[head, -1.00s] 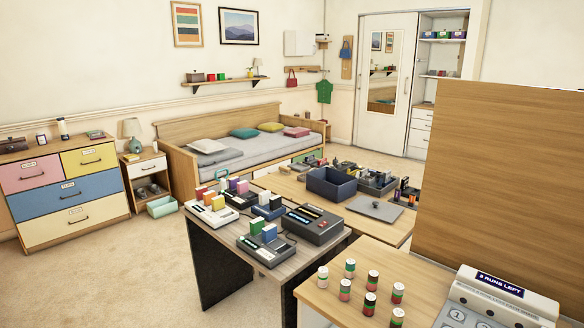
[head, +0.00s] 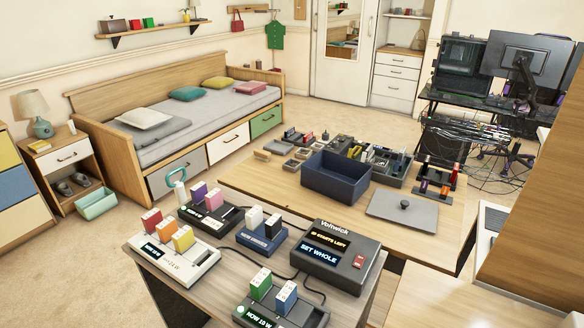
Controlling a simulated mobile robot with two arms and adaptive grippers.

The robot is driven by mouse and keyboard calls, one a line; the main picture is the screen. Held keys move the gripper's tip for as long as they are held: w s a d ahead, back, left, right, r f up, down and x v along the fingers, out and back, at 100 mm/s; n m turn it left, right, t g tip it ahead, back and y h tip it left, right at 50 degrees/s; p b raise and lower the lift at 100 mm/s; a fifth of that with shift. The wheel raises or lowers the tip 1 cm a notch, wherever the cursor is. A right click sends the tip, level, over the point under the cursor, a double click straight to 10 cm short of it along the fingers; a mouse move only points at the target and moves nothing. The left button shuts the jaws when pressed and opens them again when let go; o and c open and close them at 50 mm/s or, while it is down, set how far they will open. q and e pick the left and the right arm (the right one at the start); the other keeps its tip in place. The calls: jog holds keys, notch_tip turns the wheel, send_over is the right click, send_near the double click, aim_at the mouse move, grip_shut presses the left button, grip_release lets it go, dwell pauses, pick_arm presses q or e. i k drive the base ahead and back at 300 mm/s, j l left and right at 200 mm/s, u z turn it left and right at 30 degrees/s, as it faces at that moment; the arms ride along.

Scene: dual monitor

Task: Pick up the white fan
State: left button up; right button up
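I see nothing that I can clearly identify as a white fan. A small white upright piece (head: 181,193) with a teal ring (head: 177,174) above it shows behind the near table's devices, in front of the bed drawers; I cannot tell what it is. Neither of my grippers is in view.
The near table (head: 345,308) carries a dark console (head: 335,257) and several devices with coloured blocks. Behind it, a low wooden table (head: 280,192) holds a navy bin (head: 337,177) and a grey lid (head: 402,209). A wooden panel (head: 540,220) blocks the right. Carpet (head: 60,265) is clear at left.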

aim_at(304, 155)
jog(key=j+u, duration=0.15)
jog(key=u, duration=2.25)
jog(key=i+z, duration=0.1)
jog(key=i, duration=0.55)
jog(key=i+j+z, duration=0.15)
jog(key=i, duration=0.5)
jog(key=i+j+z, duration=0.1)
jog(key=i, duration=0.5)
jog(key=i+z, duration=0.3)
jog(key=i, duration=0.25)
jog(key=i+z, duration=0.3)
jog(key=i, duration=0.25)
jog(key=i+j+z, duration=0.3)
jog(key=i, duration=0.25)
jog(key=i+j+z, duration=0.3)
jog(key=i, duration=0.25)
jog(key=i+l+z, duration=0.45)
jog(key=i+z, duration=0.45)
jog(key=i, duration=0.15)
jog(key=i+z, duration=0.5)
jog(key=i+j+z, duration=0.3)
jog(key=i+z, duration=0.4)
jog(key=i, duration=0.25)
jog(key=i+z, duration=0.2)
jog(key=i, duration=0.25)
jog(key=i+j+z, duration=0.25)
jog(key=i, duration=0.2)
jog(key=i+j+z, duration=0.2)
jog(key=i, duration=0.25)
